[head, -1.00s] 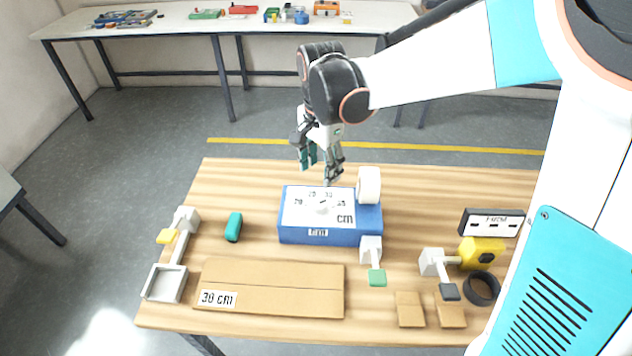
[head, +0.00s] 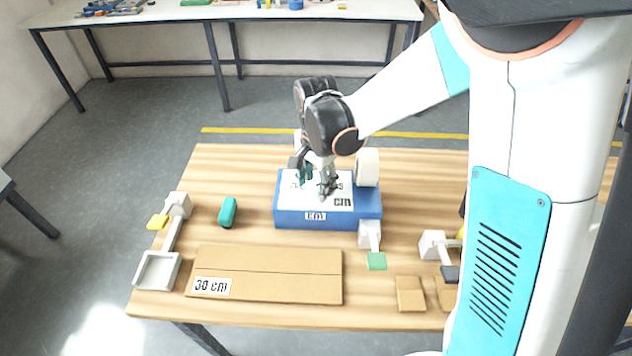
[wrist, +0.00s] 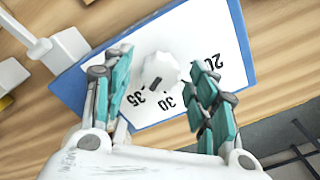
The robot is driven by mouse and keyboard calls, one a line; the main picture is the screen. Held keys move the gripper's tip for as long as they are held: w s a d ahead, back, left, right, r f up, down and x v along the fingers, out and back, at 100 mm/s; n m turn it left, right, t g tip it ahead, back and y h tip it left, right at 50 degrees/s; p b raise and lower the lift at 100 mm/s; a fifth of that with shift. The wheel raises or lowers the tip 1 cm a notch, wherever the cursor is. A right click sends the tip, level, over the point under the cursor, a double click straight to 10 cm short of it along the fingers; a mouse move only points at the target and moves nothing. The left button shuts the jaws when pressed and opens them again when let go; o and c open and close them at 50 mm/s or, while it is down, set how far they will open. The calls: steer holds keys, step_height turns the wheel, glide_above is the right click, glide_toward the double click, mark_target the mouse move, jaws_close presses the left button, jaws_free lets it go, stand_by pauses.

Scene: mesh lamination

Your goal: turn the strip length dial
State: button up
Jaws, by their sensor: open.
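The strip length dial is a white ribbed knob (wrist: 162,72) with a dark pointer mark, on the white face of a blue box (head: 300,218). In the wrist view the printed numbers 20, 30 and 35 show around it, and the pointer faces roughly the 30 to 35 side. My gripper (head: 317,190) is above the box face in the head view and hides the knob there. In the wrist view its teal-padded fingers (wrist: 160,95) are spread on either side of the knob, with visible gaps. I cannot tell how far above the face they are.
A white roll (head: 367,167) stands at the box's back right. A green-tabbed lever (head: 376,261) is at its front right. A cardboard sheet marked 30 cm (head: 265,272) lies in front. A teal object (head: 228,211) lies to the left, with bare wood between.

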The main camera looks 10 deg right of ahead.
steer(key=shift+c, duration=0.5)
steer(key=c, duration=1)
steer(key=shift+o, duration=0.2)
steer(key=n, duration=0.7)
steer(key=shift+n, duration=0.3)
steer(key=n, duration=0.4)
steer(key=shift+n, duration=2)
